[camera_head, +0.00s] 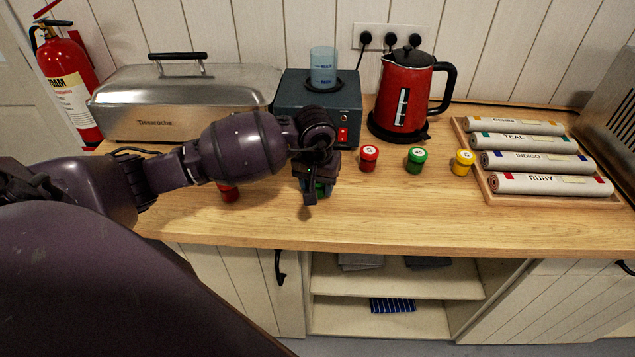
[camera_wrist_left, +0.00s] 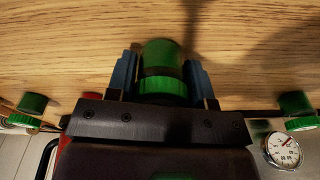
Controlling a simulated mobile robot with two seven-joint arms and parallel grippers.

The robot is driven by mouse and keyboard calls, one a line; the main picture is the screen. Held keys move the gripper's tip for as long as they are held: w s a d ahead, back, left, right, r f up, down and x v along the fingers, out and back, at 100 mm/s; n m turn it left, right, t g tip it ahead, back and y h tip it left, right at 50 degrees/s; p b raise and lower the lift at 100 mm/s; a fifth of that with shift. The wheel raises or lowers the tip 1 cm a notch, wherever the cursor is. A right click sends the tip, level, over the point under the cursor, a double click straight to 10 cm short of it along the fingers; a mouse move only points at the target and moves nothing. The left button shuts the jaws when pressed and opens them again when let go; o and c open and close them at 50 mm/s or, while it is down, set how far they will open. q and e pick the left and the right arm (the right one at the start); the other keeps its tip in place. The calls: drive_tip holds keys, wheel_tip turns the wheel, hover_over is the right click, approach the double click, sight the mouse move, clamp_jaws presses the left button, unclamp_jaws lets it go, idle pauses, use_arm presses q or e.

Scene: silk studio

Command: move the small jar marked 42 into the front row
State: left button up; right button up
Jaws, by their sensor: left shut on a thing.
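My left gripper (camera_head: 312,193) is low over the front middle of the wooden counter. In the left wrist view its two fingers stand on either side of a small green jar (camera_wrist_left: 160,55) and are shut on it. In the head view the gripper hides most of this jar, and its number is not visible. A red jar (camera_head: 369,158), a green jar (camera_head: 416,158) and a yellow jar (camera_head: 464,162) stand farther back to the right. Their lid numbers are too small to read surely. Another red jar (camera_head: 229,194) shows partly below my left arm. My right gripper is out of view.
A red kettle (camera_head: 403,95), a blue-grey heater box (camera_head: 318,107) with a beaker (camera_head: 323,68), and a steel steamer (camera_head: 185,105) line the back. A tray (camera_head: 487,190) of labelled rolls lies right. Counter in front of the right-hand jars is clear. The front edge drops to shelves.

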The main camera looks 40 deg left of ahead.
use_arm(q)
drive_tip(key=shift+f, duration=0.1)
drive_tip(key=o, duration=0.9)
drive_tip(key=shift+o, duration=0.2)
drive_tip(key=r, duration=0.4)
drive_tip(key=s+r, duration=0.1)
drive_tip(key=r, duration=0.7)
drive_tip(key=shift+s+d+r, duration=0.1)
drive_tip(key=shift+s+d, duration=0.1)
drive_tip(key=shift+d, duration=0.05)
